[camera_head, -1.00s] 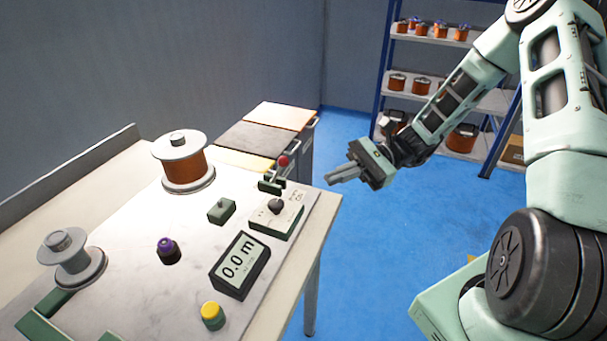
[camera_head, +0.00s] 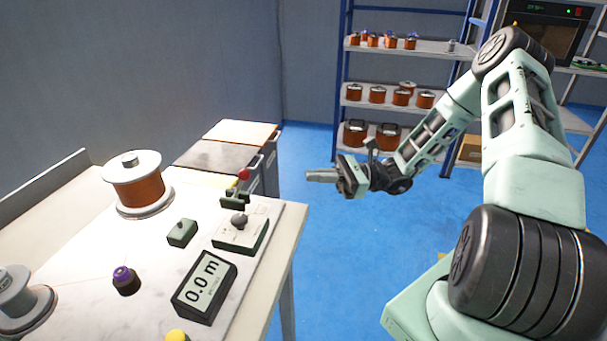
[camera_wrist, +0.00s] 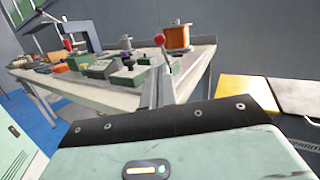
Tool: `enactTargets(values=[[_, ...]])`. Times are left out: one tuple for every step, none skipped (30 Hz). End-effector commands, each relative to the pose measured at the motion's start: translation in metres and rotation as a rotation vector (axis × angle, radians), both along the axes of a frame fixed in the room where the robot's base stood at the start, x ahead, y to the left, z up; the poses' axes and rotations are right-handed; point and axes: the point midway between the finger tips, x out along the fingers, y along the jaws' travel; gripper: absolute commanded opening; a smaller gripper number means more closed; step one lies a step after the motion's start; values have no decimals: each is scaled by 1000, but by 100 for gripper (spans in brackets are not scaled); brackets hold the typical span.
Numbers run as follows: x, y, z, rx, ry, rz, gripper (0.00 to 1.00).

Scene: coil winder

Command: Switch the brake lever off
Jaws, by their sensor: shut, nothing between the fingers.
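The brake lever (camera_head: 243,175) has a red ball knob on a short stem, rising from a dark green base (camera_head: 235,199) near the table's right edge. It also shows in the wrist view, where its red knob (camera_wrist: 159,39) stands beyond my fingers. My gripper (camera_head: 309,176) is shut and empty. It hangs in the air off the right side of the table, apart from the lever and to its right, with fingers pointing left toward it. In the wrist view my gripper (camera_wrist: 158,72) points at the table, and its fingers partly cover the lever's lower part.
A cart (camera_head: 207,157) stands behind. Open floor (camera_head: 320,270) lies right of the table.

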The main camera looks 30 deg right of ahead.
Motion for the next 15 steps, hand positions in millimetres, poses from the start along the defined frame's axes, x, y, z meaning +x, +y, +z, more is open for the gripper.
enactTargets(values=[[2,9,2,0,1,5,0],[5,15,4,1,1,4,0],[7,22,5,1,1,5,0],[9,28,6,1,1,5,0],[11,35,8,1,1,6,0],[14,42,9,1,1,5,0],[17,48,10,0,1,5,0],[19,54,11,0,1,6,0],[22,61,13,1,0,5,0],[24,67,14,0,0,5,0],[26,72,14,0,1,5,0],[28,78,16,0,1,5,0],[30,83,17,1,1,4,0],[31,88,18,0,0,5,0],[33,93,18,-1,2,4,0]])
